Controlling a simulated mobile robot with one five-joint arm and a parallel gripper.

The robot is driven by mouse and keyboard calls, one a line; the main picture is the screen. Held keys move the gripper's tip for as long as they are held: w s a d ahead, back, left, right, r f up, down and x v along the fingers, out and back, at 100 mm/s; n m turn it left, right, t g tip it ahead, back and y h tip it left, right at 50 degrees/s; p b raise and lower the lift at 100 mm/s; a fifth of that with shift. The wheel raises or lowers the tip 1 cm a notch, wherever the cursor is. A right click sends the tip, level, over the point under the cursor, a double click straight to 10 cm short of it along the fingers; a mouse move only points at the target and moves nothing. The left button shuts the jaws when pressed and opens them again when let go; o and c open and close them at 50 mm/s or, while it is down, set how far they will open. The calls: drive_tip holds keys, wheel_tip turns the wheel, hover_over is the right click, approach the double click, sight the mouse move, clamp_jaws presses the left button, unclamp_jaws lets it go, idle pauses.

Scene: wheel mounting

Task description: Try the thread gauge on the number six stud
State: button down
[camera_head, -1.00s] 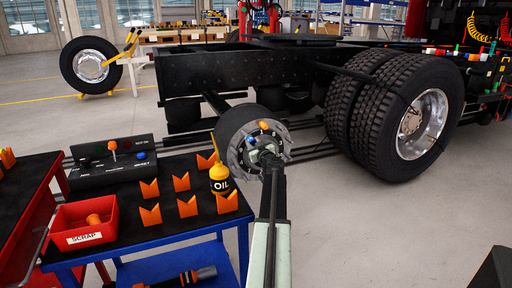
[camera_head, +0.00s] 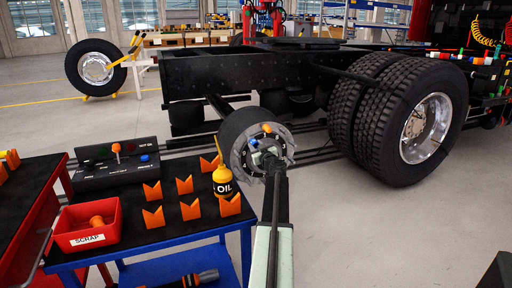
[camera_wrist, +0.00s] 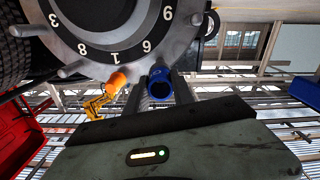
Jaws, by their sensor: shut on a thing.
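The wheel hub (camera_head: 240,163) faces me, its studs standing around a numbered face (camera_wrist: 116,32). A mark that looks like a six is on the face next to the one. My gripper (camera_wrist: 162,90) is shut on a short blue hollow cylinder (camera_wrist: 159,86), apparently the thread gauge, which shows small in the head view (camera_head: 253,142). The gauge is close to the hub rim near the six; whether it is around or only in front of the stud cannot be told. An orange cap (camera_wrist: 117,80) sits beside it at a neighbouring stud, also in the head view (camera_head: 267,128).
A blue table (camera_head: 150,246) at left carries orange V-blocks, an oil bottle (camera_head: 223,182), a red scrap bin (camera_head: 88,225) and a control box (camera_head: 112,166). Mounted double wheels (camera_head: 425,125) stand right of the hub. Floor at right is clear.

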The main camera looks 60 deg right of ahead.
drive_tip(key=shift+w+d, duration=0.15)
idle(0.5)
drive_tip(key=shift+x, duration=1.95)
drive_tip(key=shift+w+r, duration=0.1)
drive_tip(key=shift+w, duration=0.05)
drive_tip(key=shift+s+a, duration=0.3)
drive_tip(key=shift+v, duration=1.5)
drive_tip(key=shift+d, duration=0.1)
drive_tip(key=shift+s, duration=0.1)
drive_tip(key=shift+d, duration=0.15)
